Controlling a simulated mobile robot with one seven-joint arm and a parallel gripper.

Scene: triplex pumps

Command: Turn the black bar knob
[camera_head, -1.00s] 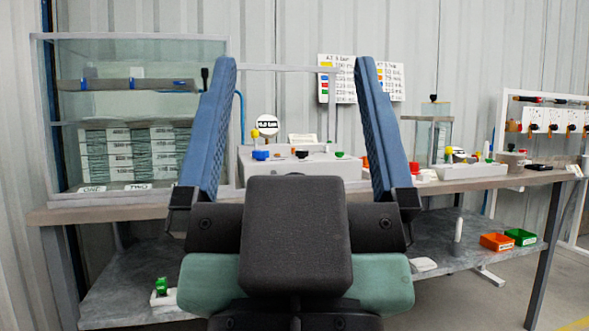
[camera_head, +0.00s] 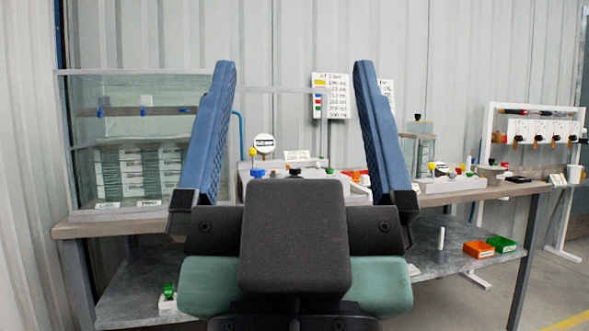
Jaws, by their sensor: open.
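A small black knob (camera_head: 295,172) shows on the white console on the bench, just above the top of my gripper's dark body. It is small and partly hidden, so I cannot tell its bar shape or angle. My gripper (camera_head: 295,75) is open and empty. Its two blue fingers point upward, one on each side of the console in the picture, with the knob seen between them and beyond. The gripper appears well in front of the bench and touches nothing. Its body hides the lower front of the console (camera_head: 243,172).
A blue knob (camera_head: 257,173) and a round white gauge (camera_head: 264,143) are near the black knob. A glass tank (camera_head: 135,145) stands at the left of the bench (camera_head: 110,226). A white rack (camera_head: 493,140) is at the right. Orange (camera_head: 478,250) and green (camera_head: 502,243) bins sit on the lower shelf.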

